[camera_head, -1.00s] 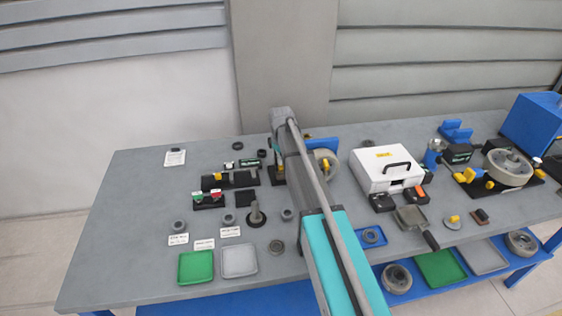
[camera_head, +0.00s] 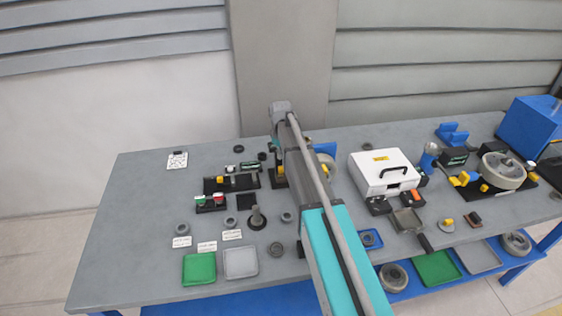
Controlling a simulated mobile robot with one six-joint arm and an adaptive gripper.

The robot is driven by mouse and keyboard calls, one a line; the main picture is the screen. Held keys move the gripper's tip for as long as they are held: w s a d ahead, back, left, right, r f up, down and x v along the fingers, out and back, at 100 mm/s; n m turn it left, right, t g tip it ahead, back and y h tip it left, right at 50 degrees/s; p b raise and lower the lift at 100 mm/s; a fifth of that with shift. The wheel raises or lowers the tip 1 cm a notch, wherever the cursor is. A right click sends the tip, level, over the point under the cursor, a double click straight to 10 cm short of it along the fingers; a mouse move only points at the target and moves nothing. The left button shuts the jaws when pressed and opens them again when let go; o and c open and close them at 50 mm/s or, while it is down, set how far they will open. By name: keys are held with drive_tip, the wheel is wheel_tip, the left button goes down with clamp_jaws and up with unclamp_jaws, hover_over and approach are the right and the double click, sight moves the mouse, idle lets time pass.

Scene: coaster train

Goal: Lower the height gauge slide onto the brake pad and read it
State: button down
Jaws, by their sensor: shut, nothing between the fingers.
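My arm reaches forward over the bench, and its wrist bends down near the back. My gripper (camera_head: 273,150) is small and mostly hidden by the wrist and forearm; it appears shut and empty, above the back middle of the bench. Just below it is a dark fixture with a yellow part (camera_head: 280,171), partly covered by my arm. I cannot tell whether it is the height gauge. A short grey post on a round dark base (camera_head: 257,217) stands upright left of my forearm. I cannot pick out the gauge slide, its reading or the brake pad for certain.
A black fixture with yellow parts (camera_head: 222,184) lies left of my wrist. Green (camera_head: 199,268) and grey (camera_head: 241,262) trays sit at the front left. A white case (camera_head: 383,160) stands to the right. The bench's left end is mostly clear.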

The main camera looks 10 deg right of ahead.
sight(281, 167)
drive_tip(key=shift+r+p, duration=1.9)
drive_tip(key=shift+r, duration=0.25)
drive_tip(key=s+f+m+b, duration=0.3)
drive_tip(key=s+m, duration=0.3)
drive_tip(key=s, duration=2.3)
drive_tip(key=shift+d, duration=0.1)
